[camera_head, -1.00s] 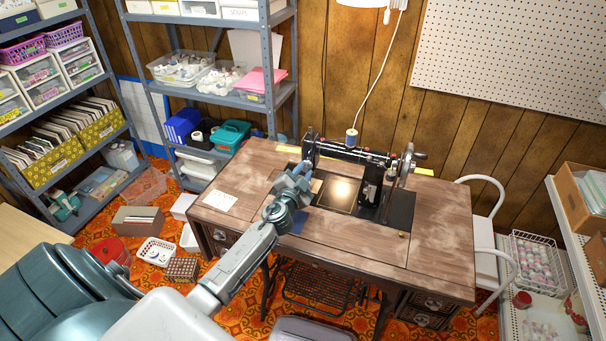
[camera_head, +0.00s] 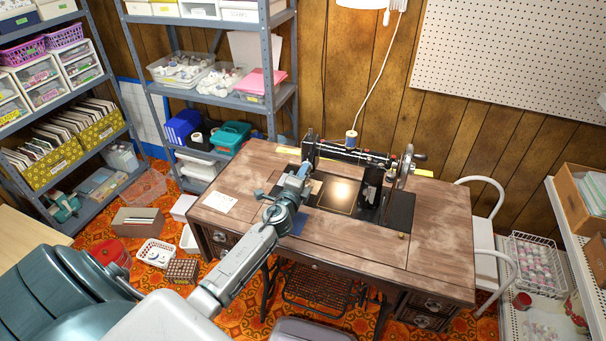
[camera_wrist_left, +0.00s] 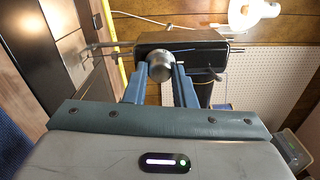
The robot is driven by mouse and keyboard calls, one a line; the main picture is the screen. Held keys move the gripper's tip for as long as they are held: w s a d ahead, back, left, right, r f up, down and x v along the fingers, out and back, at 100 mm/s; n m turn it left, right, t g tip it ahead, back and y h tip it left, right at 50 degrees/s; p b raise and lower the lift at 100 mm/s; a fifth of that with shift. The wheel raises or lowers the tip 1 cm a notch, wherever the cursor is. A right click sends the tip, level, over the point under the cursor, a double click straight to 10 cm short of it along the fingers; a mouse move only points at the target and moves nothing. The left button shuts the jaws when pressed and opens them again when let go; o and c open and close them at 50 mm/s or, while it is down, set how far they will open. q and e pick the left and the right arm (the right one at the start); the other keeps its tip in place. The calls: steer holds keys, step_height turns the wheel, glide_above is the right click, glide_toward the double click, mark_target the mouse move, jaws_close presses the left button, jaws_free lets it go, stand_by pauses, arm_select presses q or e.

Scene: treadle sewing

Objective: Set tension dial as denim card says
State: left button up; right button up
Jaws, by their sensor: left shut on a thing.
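The black sewing machine (camera_head: 350,154) stands on the worn wooden treadle table (camera_head: 440,230). My left gripper (camera_head: 303,172) is at the left end of the machine. In the left wrist view, its two blue fingers (camera_wrist_left: 159,72) are closed on the round silver tension dial (camera_wrist_left: 160,66) on the end of the machine's head. The dial's markings cannot be read. A white card (camera_head: 219,202) lies flat on the left of the tabletop; its writing is too small to read, so I cannot tell whether it is the denim card. My right gripper is not in view.
A thread spool (camera_head: 351,137) stands on top of the machine, and the handwheel (camera_head: 406,166) is at its right end. A white lamp (camera_head: 372,3) hangs above. Shelves stand at left and a white chair (camera_head: 482,235) at right. The tabletop's front right is clear.

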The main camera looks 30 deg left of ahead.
arm_select(q)
steer(key=shift+m, duration=1)
steer(key=o, duration=1)
steer(key=b+v, duration=0.1)
steer(key=v, duration=1)
steer(key=shift+f, duration=0.15)
